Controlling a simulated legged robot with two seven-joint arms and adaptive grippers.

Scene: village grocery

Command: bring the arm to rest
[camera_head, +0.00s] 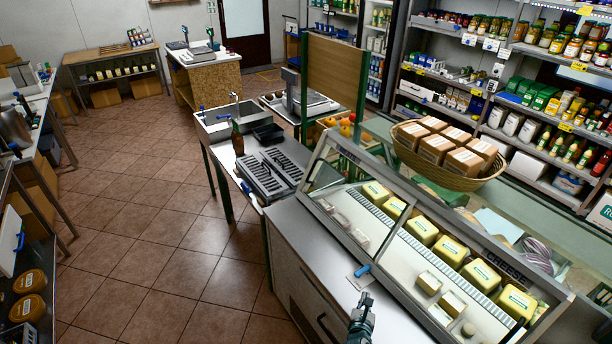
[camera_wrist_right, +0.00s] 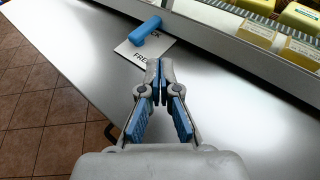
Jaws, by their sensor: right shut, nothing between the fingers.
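My right gripper (camera_head: 364,304) shows at the bottom of the head view, above the steel counter (camera_head: 306,268) in front of the cheese display case. In the right wrist view the gripper (camera_wrist_right: 159,66) has its fingers together with nothing between them. The blue handle also shows in the head view (camera_head: 362,270). The fingers are apart from the handle. My left gripper is not in view.
A sink (camera_head: 222,122) and black trays (camera_head: 268,178) are farther back. The tiled floor (camera_head: 150,230) at left is clear.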

